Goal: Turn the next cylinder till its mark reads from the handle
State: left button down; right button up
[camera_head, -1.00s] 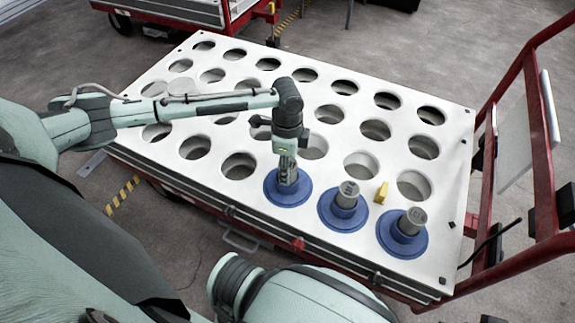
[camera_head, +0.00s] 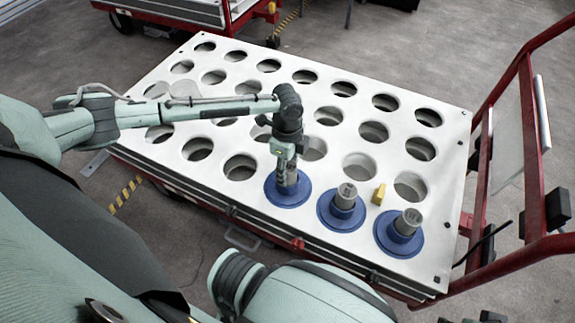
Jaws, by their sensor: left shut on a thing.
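Three grey cylinders on round blue flanged bases stand in a row along the near edge of the white perforated plate (camera_head: 330,92). The left cylinder (camera_head: 288,188) is under my left gripper (camera_head: 288,170), which points straight down and is shut on its top. The gripper hides that cylinder's top and any mark. The middle cylinder (camera_head: 346,196) and the right cylinder (camera_head: 408,222) stand free, with marks on their top faces too small to read. The red handle frame (camera_head: 530,150) rises at the cart's right end. My right gripper is not seen.
Several empty round holes fill the rest of the plate. A second red cart (camera_head: 190,14) stands behind at the upper left.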

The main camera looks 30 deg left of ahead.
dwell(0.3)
pick_arm(q)
jog(key=shift+r+m+p, duration=0.2)
jog(key=shift+m+p, duration=0.45)
jog(key=shift+m, duration=0.35)
jog(key=shift+f+m, duration=0.15)
jog(key=shift+m, duration=0.45)
jog(key=shift+w+m+p, duration=0.1)
jog(key=shift+m+p, duration=0.2)
jog(key=shift+m, duration=1.2)
jog(key=shift+m, duration=1.5)
